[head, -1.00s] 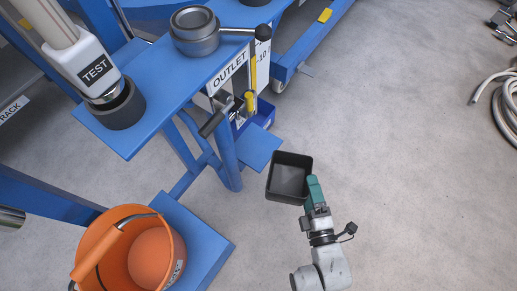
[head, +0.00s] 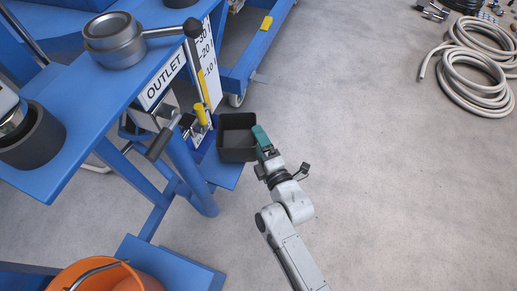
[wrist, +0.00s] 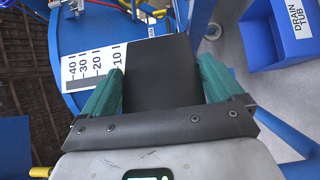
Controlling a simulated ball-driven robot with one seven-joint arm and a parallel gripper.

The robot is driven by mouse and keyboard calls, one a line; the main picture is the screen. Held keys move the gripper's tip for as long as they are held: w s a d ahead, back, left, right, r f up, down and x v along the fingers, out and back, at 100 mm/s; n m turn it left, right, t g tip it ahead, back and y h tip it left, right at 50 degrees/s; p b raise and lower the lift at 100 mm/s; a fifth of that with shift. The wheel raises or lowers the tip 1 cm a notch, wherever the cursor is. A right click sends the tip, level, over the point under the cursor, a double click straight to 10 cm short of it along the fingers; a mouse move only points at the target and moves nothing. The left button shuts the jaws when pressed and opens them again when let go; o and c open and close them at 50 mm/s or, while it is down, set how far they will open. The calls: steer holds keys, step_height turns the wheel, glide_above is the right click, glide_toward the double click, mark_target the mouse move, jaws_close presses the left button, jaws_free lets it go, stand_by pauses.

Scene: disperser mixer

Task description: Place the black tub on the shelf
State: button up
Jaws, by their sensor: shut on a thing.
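The black tub (head: 238,152) is an open, square, empty-looking box. My gripper (head: 261,139) is shut on its right wall in the head view. In the wrist view the tub's dark side (wrist: 162,75) fills the space between the green fingers. A small low blue shelf (head: 226,178) shows beneath and in front of the tub, which overlaps it in the picture. Whether the tub touches the shelf or is above it, I cannot tell.
A blue post (head: 187,172) stands left of the shelf. An orange bucket (head: 105,278) is at the bottom left. In the wrist view a blue bin marked DRAIN TUB (wrist: 262,35) is at the upper right. Coiled hose (head: 475,80) lies at the far right; the floor between is clear.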

steer(key=f+b, duration=0.1)
steer(key=b, duration=0.1)
steer(key=f+b, duration=0.2)
steer(key=shift+w+a+f, duration=0.15)
steer(key=shift+w+f, duration=0.05)
steer(key=shift+w, duration=0.15)
steer(key=shift+f, duration=0.2)
steer(key=o, duration=1.3)
steer(key=shift+r, duration=0.1)
steer(key=p+v, duration=0.4)
steer(key=v, duration=0.8)
steer(key=shift+r, duration=0.1)
